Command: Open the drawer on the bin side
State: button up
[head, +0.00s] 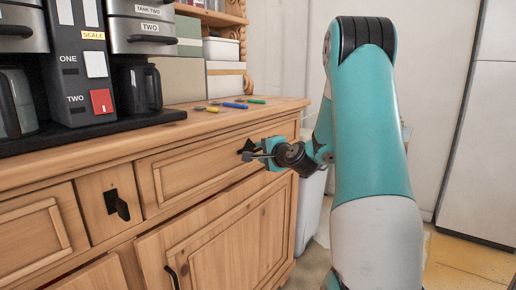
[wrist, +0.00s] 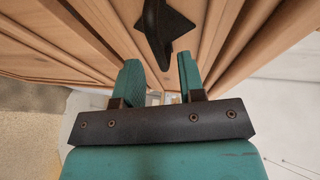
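The bin-side drawer (head: 205,170) is the wide wooden drawer at the right end of the dresser, and its front looks shut. Its black handle (head: 248,146) is partly hidden behind my gripper (head: 264,154) in the head view. In the wrist view the dark handle (wrist: 158,30) lies just ahead of my gripper (wrist: 161,76), roughly in line with the gap between the two teal fingers. The fingers are apart with nothing between them. I cannot tell whether a fingertip touches the handle. The pale bin (head: 310,208) stands on the floor at the dresser's right end.
A smaller drawer front with a black handle (head: 117,205) is to the left. A cupboard door (head: 225,240) is below. Coffee machines (head: 140,40) and several coloured markers (head: 235,105) stand or lie on the dresser top (head: 130,135). Open floor (head: 465,265) lies to the right.

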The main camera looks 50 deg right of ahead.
aim_at(259, 150)
jog(key=shift+x, duration=1.75)
jog(key=shift+s, duration=0.1)
grip_shut()
